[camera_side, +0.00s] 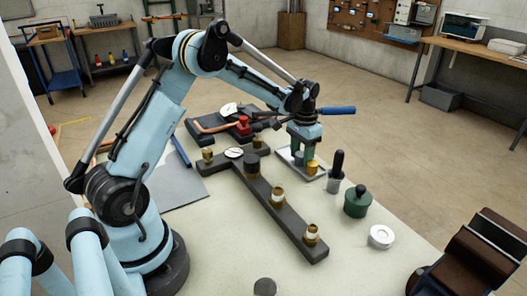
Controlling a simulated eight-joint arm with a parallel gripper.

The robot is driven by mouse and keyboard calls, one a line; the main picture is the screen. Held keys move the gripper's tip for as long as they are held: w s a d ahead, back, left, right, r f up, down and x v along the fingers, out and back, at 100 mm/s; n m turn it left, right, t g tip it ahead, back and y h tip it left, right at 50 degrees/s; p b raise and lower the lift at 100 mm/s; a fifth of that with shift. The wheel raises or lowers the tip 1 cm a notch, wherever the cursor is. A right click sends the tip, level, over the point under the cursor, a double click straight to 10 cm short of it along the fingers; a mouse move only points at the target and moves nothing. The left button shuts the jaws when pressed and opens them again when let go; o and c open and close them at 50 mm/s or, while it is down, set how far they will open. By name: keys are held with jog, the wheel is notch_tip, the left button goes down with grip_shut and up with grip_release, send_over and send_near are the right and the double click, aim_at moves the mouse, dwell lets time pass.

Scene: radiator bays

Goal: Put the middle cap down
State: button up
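My gripper (302,153) points down over a small pale tray (288,158) at the back of the bench. Its greenish fingers reach down close to the tray. A brass cap (312,168) shows just right of and in front of the fingers. From this angle I cannot tell whether the fingers touch a cap or hold one. A dark T-shaped manifold (292,221) lies in front, with brass fittings on it: one in the middle (277,196), one at the near end (311,236) and one at the left end (207,155). A dark cap (252,165) sits at the junction.
A black-handled tool (336,171), a green jar (357,202) and a white ring (381,237) stand right of the manifold. A red-and-copper fixture (243,126) is behind. The front bench is mostly clear, except a dark disc (265,287).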

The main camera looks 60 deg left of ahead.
aim_at(302, 154)
notch_tip(302, 154, up, 12)
jog(key=f, duration=0.1)
jog(key=s+d+r+t, duration=0.3)
jog(key=s+d+r, duration=0.3)
jog(key=s+d, duration=0.15)
jog(key=s+d+f+t, duration=0.4)
jog(key=s+d, duration=0.1)
jog(key=s, duration=0.5)
jog(key=shift+s+d+m, duration=0.2)
jog(key=shift+d+m, duration=0.1)
jog(key=shift+d, duration=0.05)
